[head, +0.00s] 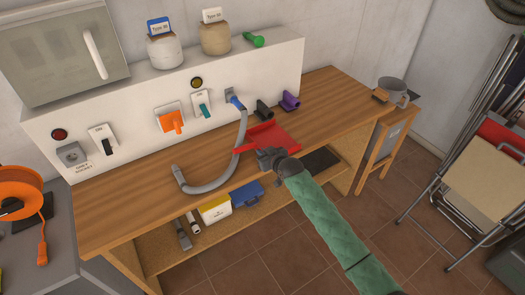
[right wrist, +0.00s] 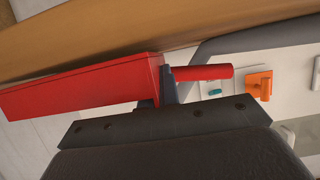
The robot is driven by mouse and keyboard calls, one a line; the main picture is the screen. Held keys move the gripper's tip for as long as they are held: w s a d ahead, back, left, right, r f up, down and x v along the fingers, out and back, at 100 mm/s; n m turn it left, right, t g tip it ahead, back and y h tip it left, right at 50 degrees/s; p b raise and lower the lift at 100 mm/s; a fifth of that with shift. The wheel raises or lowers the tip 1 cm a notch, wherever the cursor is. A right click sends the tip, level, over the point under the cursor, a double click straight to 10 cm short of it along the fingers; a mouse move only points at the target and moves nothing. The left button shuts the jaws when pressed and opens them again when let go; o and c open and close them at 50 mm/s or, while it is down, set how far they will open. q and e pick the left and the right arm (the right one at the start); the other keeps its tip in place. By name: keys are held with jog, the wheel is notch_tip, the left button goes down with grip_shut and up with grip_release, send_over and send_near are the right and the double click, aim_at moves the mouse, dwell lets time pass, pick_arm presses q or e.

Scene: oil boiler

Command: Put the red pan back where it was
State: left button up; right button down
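The red pan (head: 274,137) is at the front edge of the wooden workbench, in the middle of the head view. My right gripper (head: 266,156) reaches it from the front. In the right wrist view the pan's red body (right wrist: 85,88) lies to the left and its short red handle (right wrist: 203,73) points right. The dark gripper fingers (right wrist: 165,92) close around the pan where handle and body meet, partly hidden by the gripper's own body. I cannot tell whether the pan touches the bench top. My left gripper is not seen in the head view.
The workbench (head: 330,95) carries a grey hose (head: 215,183) just left of the pan. Black (head: 264,110) and purple (head: 290,100) pieces sit behind the pan. A grey pot (head: 393,90) stands at the right end. A lower shelf holds a blue box (head: 247,193) and a yellow-white box (head: 216,211).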

jog(key=shift+f, duration=0.15)
jog(key=shift+f, duration=0.15)
jog(key=c, duration=1.6)
grip_release()
jog(key=shift+c, duration=0.2)
